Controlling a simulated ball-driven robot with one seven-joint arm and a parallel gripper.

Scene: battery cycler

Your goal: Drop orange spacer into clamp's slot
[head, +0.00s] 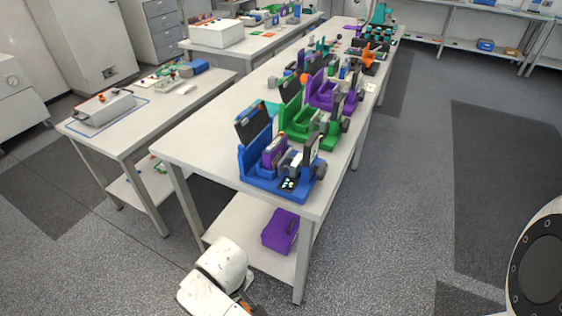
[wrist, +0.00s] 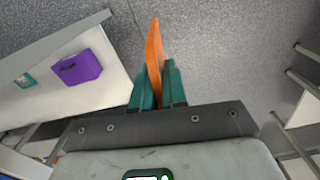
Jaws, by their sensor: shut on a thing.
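My gripper (wrist: 158,84) has two dark green fingers, shut on the orange spacer (wrist: 154,48). The spacer is a thin upright-looking piece that sticks out past the fingertips, over grey floor in the wrist view. In the head view my white arm is low at the bottom, in front of the long table, and a bit of orange shows at its end. Several clamp-like fixtures stand in a row on the table: a blue one (head: 246,160) nearest, then a green one (head: 328,141) and a purple one (head: 322,101). I cannot tell which clamp is meant; its slot is not clear.
The long white table (head: 196,130) has a lower shelf with a purple box (head: 281,231), which also shows in the wrist view (wrist: 78,67). A second table (head: 134,132) stands at the left. Open grey floor lies to the right of the long table.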

